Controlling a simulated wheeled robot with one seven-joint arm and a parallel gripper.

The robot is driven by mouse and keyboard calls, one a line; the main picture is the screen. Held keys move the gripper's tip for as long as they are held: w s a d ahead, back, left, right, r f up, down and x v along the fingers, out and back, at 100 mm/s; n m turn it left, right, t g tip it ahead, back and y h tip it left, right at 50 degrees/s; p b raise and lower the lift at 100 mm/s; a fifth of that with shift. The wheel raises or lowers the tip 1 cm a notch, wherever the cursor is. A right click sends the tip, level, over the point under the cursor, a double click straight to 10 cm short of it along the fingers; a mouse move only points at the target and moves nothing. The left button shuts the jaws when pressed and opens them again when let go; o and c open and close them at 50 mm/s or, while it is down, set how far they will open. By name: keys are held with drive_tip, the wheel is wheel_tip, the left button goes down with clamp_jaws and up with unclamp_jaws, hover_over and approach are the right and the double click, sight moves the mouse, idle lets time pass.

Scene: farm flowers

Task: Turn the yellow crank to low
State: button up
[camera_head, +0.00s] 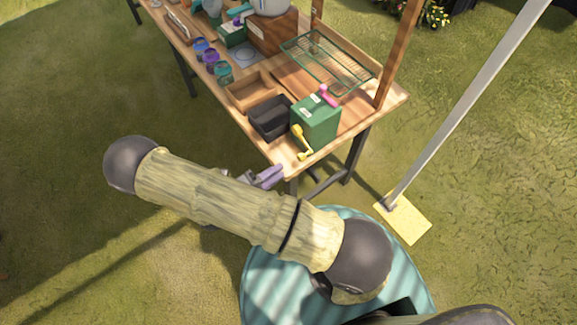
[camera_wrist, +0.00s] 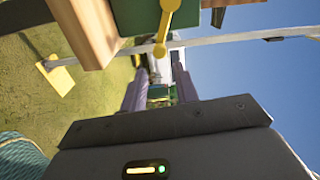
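The yellow crank (camera_head: 302,144) is on the front face of a green box (camera_head: 317,120) near the table's front corner. Its arm runs downward from an upper pivot to a knob at the lower end. In the wrist view the crank (camera_wrist: 166,22) hangs over the green box (camera_wrist: 139,16) at the top of the picture. My gripper (camera_head: 268,177) has purple fingers just off the table's front edge, below and left of the crank. In the wrist view my gripper (camera_wrist: 159,88) is open, with a gap between its fingers, apart from the crank. Any low marking cannot be read.
The wooden table (camera_head: 284,155) holds a black bin (camera_head: 270,117) left of the green box, a wooden tray (camera_head: 250,91) and a wire rack (camera_head: 327,62). A pink handle (camera_head: 329,96) tops the box. A grey pole (camera_head: 460,108) stands right. Grass lies open left.

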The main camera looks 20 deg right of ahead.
drive_tip(key=b+v, duration=0.2)
drive_tip(key=v, duration=0.7)
drive_tip(key=shift+a, duration=0.3)
drive_tip(key=shift+r, duration=0.1)
drive_tip(key=d+r+n+g+y, duration=0.1)
drive_tip(key=d+r+n+y, duration=0.6)
drive_tip(key=n, duration=0.8)
drive_tip(key=d+r+n+g+y, duration=0.2)
drive_tip(key=d+r+n+y, duration=0.5)
drive_tip(key=n, duration=0.9)
wheel_tip(320, 180, up, 4)
drive_tip(key=y, duration=0.3)
drive_tip(key=shift+w, duration=0.4)
